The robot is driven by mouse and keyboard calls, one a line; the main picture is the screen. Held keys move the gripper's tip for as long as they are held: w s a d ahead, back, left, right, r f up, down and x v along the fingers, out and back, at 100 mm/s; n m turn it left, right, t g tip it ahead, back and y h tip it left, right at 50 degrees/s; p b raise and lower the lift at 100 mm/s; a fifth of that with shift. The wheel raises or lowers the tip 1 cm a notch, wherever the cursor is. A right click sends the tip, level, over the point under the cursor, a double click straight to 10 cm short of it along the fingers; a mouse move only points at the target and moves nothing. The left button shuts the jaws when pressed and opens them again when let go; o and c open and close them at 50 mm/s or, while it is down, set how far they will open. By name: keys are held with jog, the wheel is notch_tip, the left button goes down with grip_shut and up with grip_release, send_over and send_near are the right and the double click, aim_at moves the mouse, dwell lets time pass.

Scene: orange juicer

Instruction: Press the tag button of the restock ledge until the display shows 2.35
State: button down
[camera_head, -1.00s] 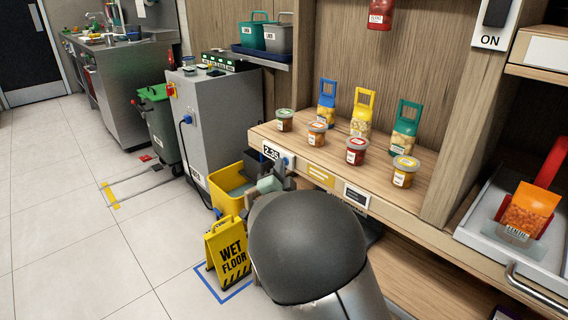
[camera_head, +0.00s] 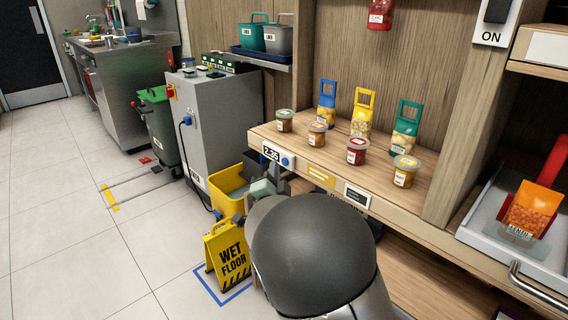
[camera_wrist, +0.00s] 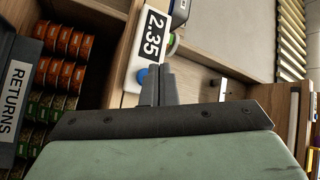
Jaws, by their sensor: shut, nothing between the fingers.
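The restock ledge (camera_head: 375,190) has a white price tag (camera_head: 271,152) at the left end of its front edge, and its display reads 2.35. The tag also shows tilted in the wrist view (camera_wrist: 153,38), again reading 2.35. Its round blue button (camera_head: 287,161) sits at the tag's right end and shows beside the fingertips in the wrist view (camera_wrist: 142,76). My gripper (camera_head: 272,176) is shut and empty, just below and in front of the button. In the wrist view the fingers (camera_wrist: 158,72) partly cover the button; the head view shows them apart from it.
Several jars (camera_head: 357,151) and handled packs (camera_head: 362,112) stand on the ledge. A yellow mop bucket (camera_head: 226,190) and a wet floor sign (camera_head: 228,253) stand on the floor below and left of my gripper. A grey cabinet (camera_head: 222,115) is further left. The floor at left is mostly clear.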

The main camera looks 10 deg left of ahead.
jog(key=shift+s+a+b, duration=0.3)
jog(key=shift+s+a, duration=0.4)
jog(key=shift+s, duration=0.3)
jog(key=shift+s+a+b, duration=0.3)
jog(key=shift+s+a, duration=0.35)
jog(key=shift+s, duration=0.35)
jog(key=shift+s+a+b, duration=0.3)
jog(key=shift+s+a, duration=0.25)
jog(key=shift+s, duration=0.25)
jog(key=shift+s+a+b, duration=0.35)
jog(key=shift+s+a, duration=0.2)
jog(key=shift+s, duration=0.3)
jog(key=shift+s+a+b, duration=0.3)
jog(key=shift+s+a, duration=0.25)
jog(key=shift+s, duration=0.25)
